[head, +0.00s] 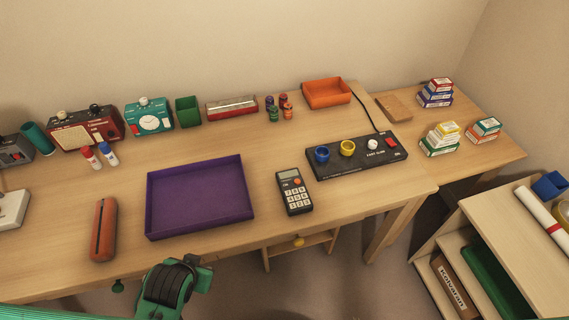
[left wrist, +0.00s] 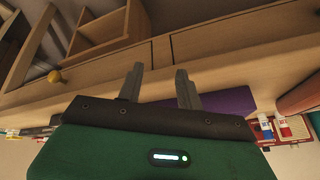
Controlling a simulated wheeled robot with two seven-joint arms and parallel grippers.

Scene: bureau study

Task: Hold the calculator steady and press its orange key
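The calculator (head: 294,193) lies on the desk in the head view, right of the purple tray and near the front edge. It is dark with pale keys, and its orange key (head: 297,181) is at its upper right, below the display. Nothing touches it. My left gripper (left wrist: 157,72) is open and empty in the left wrist view, near the desk's front edge, and the calculator does not show there. In the head view, part of my left arm shows at the bottom, left of and apart from the calculator. My right gripper is in neither view.
The purple tray (head: 200,193) and a reddish-brown case (head: 103,230) lie left of the calculator. A black panel with coloured knobs (head: 357,159) stands close behind it, to the right. A yellow drawer knob (head: 299,241) sits below the desk edge. Bare desk lies around the calculator.

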